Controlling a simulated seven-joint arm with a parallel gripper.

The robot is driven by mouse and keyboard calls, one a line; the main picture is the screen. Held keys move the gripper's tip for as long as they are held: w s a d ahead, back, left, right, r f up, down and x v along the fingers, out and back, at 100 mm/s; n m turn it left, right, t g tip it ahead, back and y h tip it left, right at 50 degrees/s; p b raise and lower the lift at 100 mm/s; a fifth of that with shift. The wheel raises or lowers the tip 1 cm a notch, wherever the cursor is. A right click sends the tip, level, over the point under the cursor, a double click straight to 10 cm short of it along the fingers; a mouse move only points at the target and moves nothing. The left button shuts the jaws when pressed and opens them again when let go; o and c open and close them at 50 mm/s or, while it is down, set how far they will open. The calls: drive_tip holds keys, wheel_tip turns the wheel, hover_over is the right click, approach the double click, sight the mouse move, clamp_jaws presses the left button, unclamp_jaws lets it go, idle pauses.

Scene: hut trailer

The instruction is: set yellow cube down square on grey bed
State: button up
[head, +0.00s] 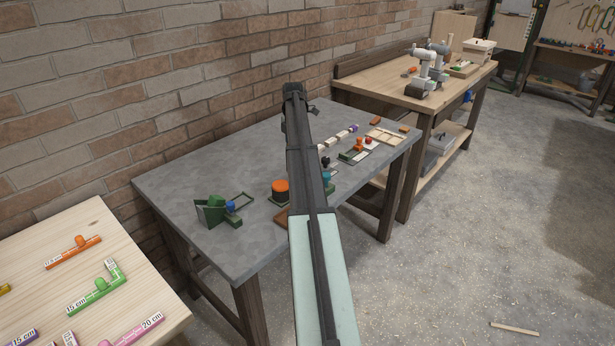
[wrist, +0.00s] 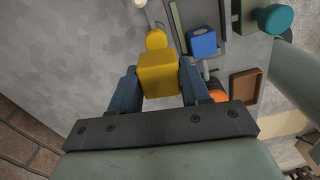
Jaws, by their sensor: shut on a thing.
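My gripper (wrist: 160,90) is shut on a yellow cube (wrist: 159,75), with a dark blue finger on each side of it. A rounded yellow knob (wrist: 157,38) shows just beyond the cube; I cannot tell whether it is part of it. The cube is hidden in the head view, where my arm reaches over the grey table. A dark grey flat piece (wrist: 211,14) near the top of the wrist view may be the grey bed, but I cannot tell for sure. I cannot tell the cube's height above the table.
A blue block (wrist: 203,42) is right of the cube. A brown tray (wrist: 233,86), an orange-topped piece (head: 280,187) and a teal knob (wrist: 272,19) are farther right. Bare grey table (head: 190,170) lies near the brick wall.

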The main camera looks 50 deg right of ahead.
drive_tip(key=shift+s+d+n, duration=0.9)
drive_tip(key=shift+s+d, duration=0.5)
drive_tip(key=shift+s, duration=2)
drive_tip(key=shift+f, duration=4.8)
drive_tip(key=shift+f, duration=0.1)
drive_tip(key=o, duration=0.6)
drive_tip(key=shift+o, duration=0.8)
wheel_tip(320, 180, up, 12)
